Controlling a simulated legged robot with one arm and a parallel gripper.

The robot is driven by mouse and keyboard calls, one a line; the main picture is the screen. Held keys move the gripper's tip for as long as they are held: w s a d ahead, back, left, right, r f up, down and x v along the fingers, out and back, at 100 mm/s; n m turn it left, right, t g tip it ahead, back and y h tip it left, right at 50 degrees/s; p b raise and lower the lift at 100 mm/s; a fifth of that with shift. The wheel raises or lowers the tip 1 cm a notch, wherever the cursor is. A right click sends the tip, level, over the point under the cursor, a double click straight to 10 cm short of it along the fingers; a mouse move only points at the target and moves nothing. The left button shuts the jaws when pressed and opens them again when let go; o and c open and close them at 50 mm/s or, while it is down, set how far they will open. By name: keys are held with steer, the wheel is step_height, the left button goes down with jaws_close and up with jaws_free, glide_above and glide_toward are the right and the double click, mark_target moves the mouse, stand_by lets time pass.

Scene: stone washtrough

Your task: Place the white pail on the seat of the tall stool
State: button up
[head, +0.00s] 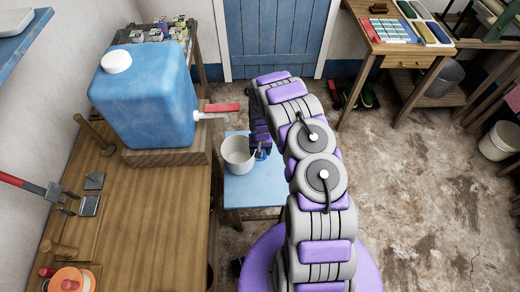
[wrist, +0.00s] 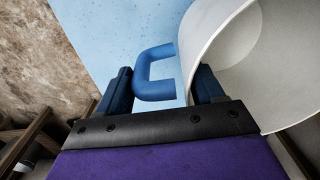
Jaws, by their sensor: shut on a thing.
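The white pail (head: 238,153) is at the light blue seat of the stool (head: 252,188), over its back left part; I cannot tell whether its base touches the seat. My gripper (head: 261,150) is at the pail's right side. In the wrist view, the pail (wrist: 225,45) fills the upper right, tilted in the picture, and its blue handle (wrist: 150,75) lies between the fingers of my gripper (wrist: 163,90). My gripper is shut on the handle. The stool's pale blue seat (wrist: 115,30) shows behind the handle. The pail's base is hidden there.
A wooden counter (head: 130,215) left of the stool bears a blue water container (head: 145,100) whose red-handled tap (head: 220,108) juts out near the pail. A wooden table (head: 400,48) stands at the back right. Another whitish bucket (head: 500,140) is at far right. Floor at right is largely clear.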

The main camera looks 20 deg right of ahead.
steer(key=shift+d+f+b, duration=0.1)
steer(key=shift+f+b, duration=0.2)
steer(key=shift+f, duration=0.55)
steer(key=shift+f+b, duration=0.3)
steer(key=shift+f, duration=0.15)
steer(key=o, duration=1.6)
steer(key=shift+c, duration=0.2)
steer(key=shift+r, duration=0.1)
